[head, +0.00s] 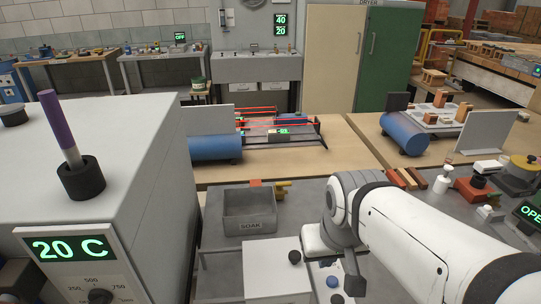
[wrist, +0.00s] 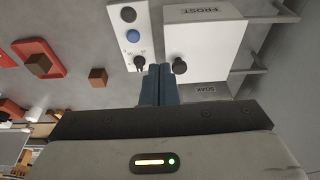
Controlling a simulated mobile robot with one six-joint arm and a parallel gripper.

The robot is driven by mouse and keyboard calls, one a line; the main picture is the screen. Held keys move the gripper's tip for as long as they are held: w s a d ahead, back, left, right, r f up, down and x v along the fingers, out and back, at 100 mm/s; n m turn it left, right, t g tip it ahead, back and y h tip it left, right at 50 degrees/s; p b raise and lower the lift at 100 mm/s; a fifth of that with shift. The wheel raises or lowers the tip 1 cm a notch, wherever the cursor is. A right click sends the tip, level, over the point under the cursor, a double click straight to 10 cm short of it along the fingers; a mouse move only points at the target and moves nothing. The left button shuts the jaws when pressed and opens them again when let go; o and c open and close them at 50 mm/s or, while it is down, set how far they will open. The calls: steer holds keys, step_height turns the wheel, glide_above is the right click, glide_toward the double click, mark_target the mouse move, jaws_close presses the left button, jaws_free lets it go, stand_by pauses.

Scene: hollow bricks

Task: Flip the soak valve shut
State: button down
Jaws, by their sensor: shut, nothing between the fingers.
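The grey soak tank (head: 250,222), labelled SOAK, stands on a bench in the middle of the head view. A yellow fitting (head: 283,188), which looks like the valve, sits at its back right rim; whether it is open or shut I cannot tell. In the wrist view only the tank's labelled edge (wrist: 206,91) shows, and I do not see the valve there. My gripper (wrist: 160,70) is shut and empty, its fingertips between the white FROST box (wrist: 205,45) and a switch panel (wrist: 131,35). In the head view my arm hides the fingers.
The FROST box, with a black knob (wrist: 180,66), also shows in the head view (head: 268,280), in front of the tank. The panel has a blue button (wrist: 133,36) and a black knob (wrist: 140,61). A kiln-like box (head: 110,150) reading 20 C stands at left.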

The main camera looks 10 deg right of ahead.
steer(key=w+r+b, duration=0.1)
steer(key=w+r, duration=0.1)
steer(key=w, duration=1)
steer(key=w+r+b, duration=0.1)
steer(key=w+r, duration=0.1)
steer(key=w, duration=1.1)
steer(key=w+f+b, duration=0.1)
steer(key=w+f, duration=0.3)
steer(key=w, duration=0.6)
steer(key=w+f+t, duration=0.1)
steer(key=w+f, duration=0.2)
steer(key=w, duration=0.8)
steer(key=shift+w+d+f+b, duration=0.25)
steer(key=shift+f+b, duration=0.1)
